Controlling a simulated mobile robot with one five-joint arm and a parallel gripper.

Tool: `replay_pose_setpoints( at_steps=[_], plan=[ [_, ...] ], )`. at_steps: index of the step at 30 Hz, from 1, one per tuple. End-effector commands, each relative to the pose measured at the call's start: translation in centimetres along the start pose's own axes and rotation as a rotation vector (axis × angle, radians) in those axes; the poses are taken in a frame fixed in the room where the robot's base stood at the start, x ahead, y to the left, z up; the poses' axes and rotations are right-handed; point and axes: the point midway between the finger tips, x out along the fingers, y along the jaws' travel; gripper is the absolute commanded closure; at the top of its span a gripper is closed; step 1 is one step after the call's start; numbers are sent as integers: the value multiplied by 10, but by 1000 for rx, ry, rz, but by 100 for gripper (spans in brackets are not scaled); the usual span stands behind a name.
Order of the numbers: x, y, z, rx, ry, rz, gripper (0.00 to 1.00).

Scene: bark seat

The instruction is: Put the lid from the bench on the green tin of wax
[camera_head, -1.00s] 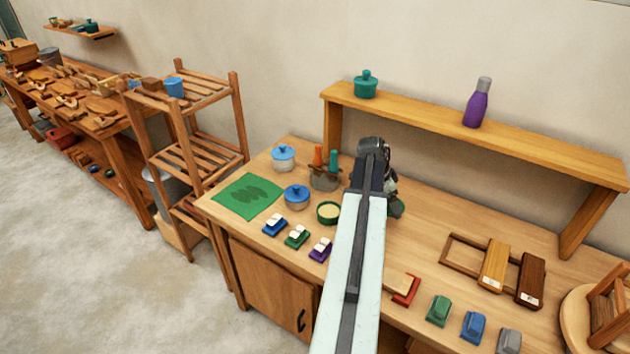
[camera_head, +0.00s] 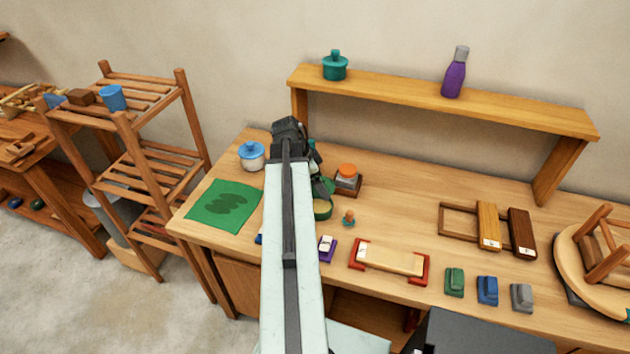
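The green tin of wax (camera_head: 322,209) stands on the bench, its pale wax partly visible and its left side behind my arm. A green lid (camera_head: 326,186) is at my gripper (camera_head: 318,182), just above and slightly behind the tin in the picture. My gripper seems shut on the lid, as the lid has travelled with it; the fingers are small and partly covered by the arm. I cannot tell the exact height between lid and tin.
The purple block (camera_head: 327,248) is in front. Bench is clear right-back.

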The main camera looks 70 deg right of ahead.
Motion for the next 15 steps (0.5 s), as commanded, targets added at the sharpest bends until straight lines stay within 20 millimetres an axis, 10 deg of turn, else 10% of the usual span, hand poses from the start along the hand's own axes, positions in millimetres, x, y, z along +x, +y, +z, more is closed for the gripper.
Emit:
replay_pose_setpoints(
  at_steps=[15],
  plan=[
    [50, 0, 20, 1, 0, 0, 50]
  ],
)
